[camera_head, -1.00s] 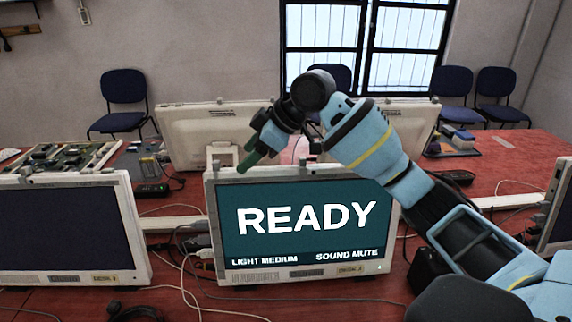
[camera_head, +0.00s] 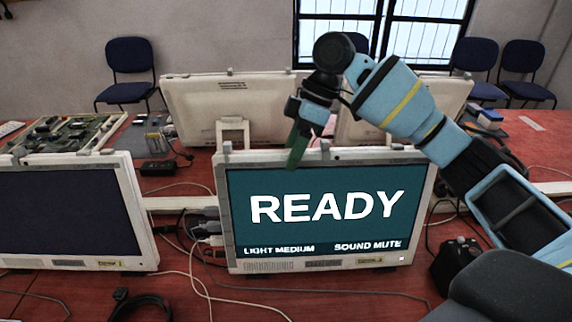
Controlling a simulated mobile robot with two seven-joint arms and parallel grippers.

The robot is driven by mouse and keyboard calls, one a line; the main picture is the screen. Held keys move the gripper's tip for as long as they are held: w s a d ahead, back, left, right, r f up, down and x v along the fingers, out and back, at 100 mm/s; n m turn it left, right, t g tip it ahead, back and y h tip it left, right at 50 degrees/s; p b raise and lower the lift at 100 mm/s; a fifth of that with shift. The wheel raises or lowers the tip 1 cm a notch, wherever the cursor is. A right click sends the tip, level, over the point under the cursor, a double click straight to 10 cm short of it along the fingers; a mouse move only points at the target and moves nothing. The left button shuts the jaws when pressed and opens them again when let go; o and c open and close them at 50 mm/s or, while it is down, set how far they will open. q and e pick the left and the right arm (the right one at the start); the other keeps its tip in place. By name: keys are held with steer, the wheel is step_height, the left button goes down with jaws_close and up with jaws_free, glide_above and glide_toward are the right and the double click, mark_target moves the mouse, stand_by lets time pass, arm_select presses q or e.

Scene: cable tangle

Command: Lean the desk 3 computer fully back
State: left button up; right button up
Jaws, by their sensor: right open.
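A white-framed computer (camera_head: 326,220) stands in the middle of the front row. Its lit teal screen reads "READY", "LIGHT MEDIUM" and "SOUND MUTE". The small label on its lower frame is too blurred to read, so I cannot tell its desk number. I cannot tell whether the fingers touch the frame. My left gripper is not in view.
A dark-screened computer (camera_head: 66,212) stands to the left. Two computers face away behind, one of them white-backed (camera_head: 205,105). Loose cables (camera_head: 195,285) lie on the red table (camera_head: 60,300). A circuit board tray (camera_head: 65,135) sits at the back left.

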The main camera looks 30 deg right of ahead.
steer(key=shift+x, duration=1.9)
steer(key=shift+c, duration=0.2)
